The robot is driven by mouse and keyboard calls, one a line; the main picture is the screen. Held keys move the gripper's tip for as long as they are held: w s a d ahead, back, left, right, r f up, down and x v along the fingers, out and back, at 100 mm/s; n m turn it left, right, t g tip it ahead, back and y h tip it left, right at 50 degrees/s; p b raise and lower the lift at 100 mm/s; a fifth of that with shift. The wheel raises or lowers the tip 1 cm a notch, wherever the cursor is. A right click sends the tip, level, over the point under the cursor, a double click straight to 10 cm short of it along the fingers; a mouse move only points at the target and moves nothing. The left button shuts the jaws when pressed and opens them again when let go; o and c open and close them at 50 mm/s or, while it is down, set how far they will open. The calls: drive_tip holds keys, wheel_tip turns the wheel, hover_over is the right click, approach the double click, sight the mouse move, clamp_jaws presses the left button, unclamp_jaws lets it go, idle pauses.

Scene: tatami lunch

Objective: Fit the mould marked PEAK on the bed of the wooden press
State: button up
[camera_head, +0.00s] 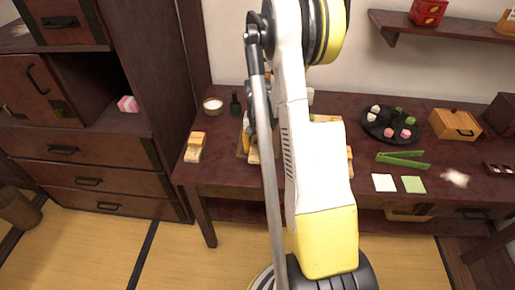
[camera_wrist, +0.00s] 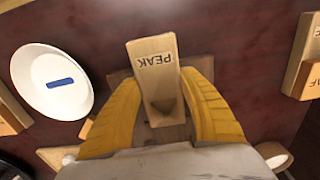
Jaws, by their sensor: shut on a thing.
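The mould marked PEAK (camera_wrist: 150,83) is a pale wooden block in the middle of the wrist view. Its label reads upside down, and a dark triangular hollow shows below it. My gripper (camera_wrist: 158,88) is shut on the mould, with one yellow finger on each side. A flat brown wooden piece (camera_wrist: 205,66) shows behind the mould; I cannot tell whether it is the press bed or whether the mould touches it. In the head view my arm hides the gripper, the mould and most of what stands behind it.
A white bowl (camera_wrist: 50,107) with a blue strip lies left in the wrist view. Another labelled wooden block (camera_wrist: 302,58) is at right. In the head view, a wooden block (camera_head: 195,147) stands at the table's left. A black plate of sweets (camera_head: 374,128) and green tongs (camera_head: 402,163) are right.

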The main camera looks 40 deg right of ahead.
drive_tip(key=o, duration=1.2)
drive_tip(key=shift+o, duration=0.2)
wheel_tip(320, 180, up, 12)
